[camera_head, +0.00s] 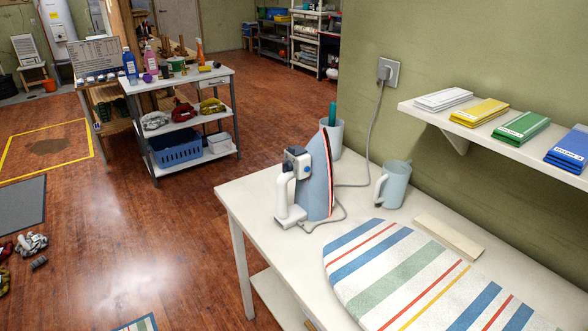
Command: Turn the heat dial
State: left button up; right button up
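A blue-grey and white iron (318,185) stands upright on its heel on the white table (245,190), tip up, with its dark, red-edged soleplate side toward the right. Its white handle (283,190) faces left. A small dark and white knob-like part (297,158) sits on the iron's upper left side; it may be the heat dial, but its markings are too small to read. A grey cord runs from the iron to a wall outlet (389,71). Neither of my grippers is in view.
A striped ironing board (400,262) lies in front of the iron. A light blue pitcher (393,184), a cup (332,137) and a flat beige strip (448,235) are nearby. A wall shelf (455,121) holds folded cloths. A cart (187,125) stands behind; open wooden floor lies left.

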aim_at(288, 165)
jog(key=z, duration=1.25)
jog(key=j+z, duration=0.45)
jog(key=k+j+z, duration=0.2)
jog(key=j+z, duration=0.15)
jog(key=z, duration=0.15)
jog(key=k+j+z, duration=0.2)
jog(key=j+z, duration=0.25)
jog(key=k+j+z, duration=0.35)
jog(key=k+j, duration=0.2)
jog(key=k+j+z, duration=0.4)
jog(key=k, duration=0.25)
jog(key=k+j, duration=0.25)
jog(key=k, duration=0.25)
jog(key=k+j, duration=0.25)
jog(key=k, duration=0.3)
